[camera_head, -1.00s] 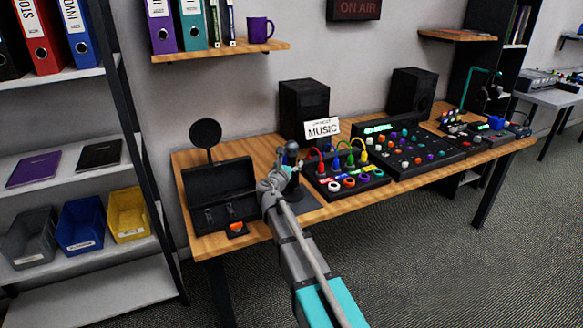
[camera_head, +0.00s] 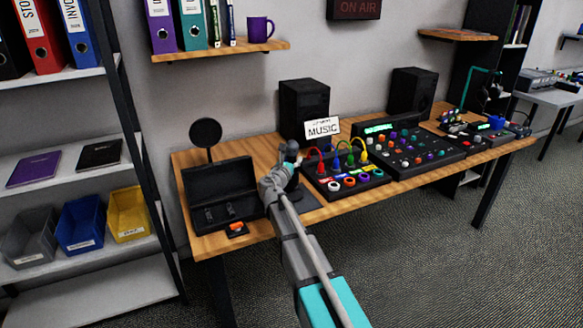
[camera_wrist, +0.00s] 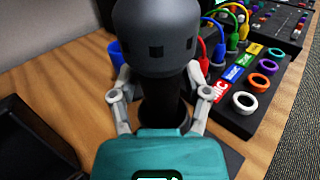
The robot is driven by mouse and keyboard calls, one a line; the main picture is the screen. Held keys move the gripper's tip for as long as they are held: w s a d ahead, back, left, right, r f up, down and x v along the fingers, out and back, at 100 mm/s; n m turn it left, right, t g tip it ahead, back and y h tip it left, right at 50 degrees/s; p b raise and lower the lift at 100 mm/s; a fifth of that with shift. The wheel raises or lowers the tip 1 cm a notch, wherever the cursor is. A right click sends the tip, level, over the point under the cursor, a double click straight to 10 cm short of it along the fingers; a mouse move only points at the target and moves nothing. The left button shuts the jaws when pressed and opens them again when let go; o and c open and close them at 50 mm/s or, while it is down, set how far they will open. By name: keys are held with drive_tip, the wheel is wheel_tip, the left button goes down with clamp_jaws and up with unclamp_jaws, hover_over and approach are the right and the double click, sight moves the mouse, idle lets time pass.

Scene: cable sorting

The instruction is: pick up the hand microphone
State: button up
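The hand microphone (camera_wrist: 158,35) has a large dark grey round head and a black handle. It stands upright in the wrist view, its head near the camera. My gripper (camera_wrist: 158,76) is at the handle, one finger on each side just below the head. The fingers stand wide apart, with a small gap beside the handle at the left. The fingertips are partly hidden behind the head. In the head view, the microphone head (camera_head: 290,148) shows just above my gripper (camera_head: 277,178), which covers most of the handle.
A cable panel (camera_head: 345,180) with coloured plugs and rings is close on the right. An open black case (camera_head: 222,190) lies to the left, with a small orange-topped item (camera_head: 236,229) before it. A MUSIC sign (camera_head: 322,128) and speaker (camera_head: 304,108) stand behind. A dark mat (camera_head: 308,202) lies underneath.

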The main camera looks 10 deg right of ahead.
sight(292, 142)
clamp_jaws()
drive_tip(key=shift+r, duration=0.15)
wheel_tip(292, 142, up, 10)
drive_tip(key=p, duration=1)
drive_tip(key=shift+s+f, duration=0.2)
idle(0.8)
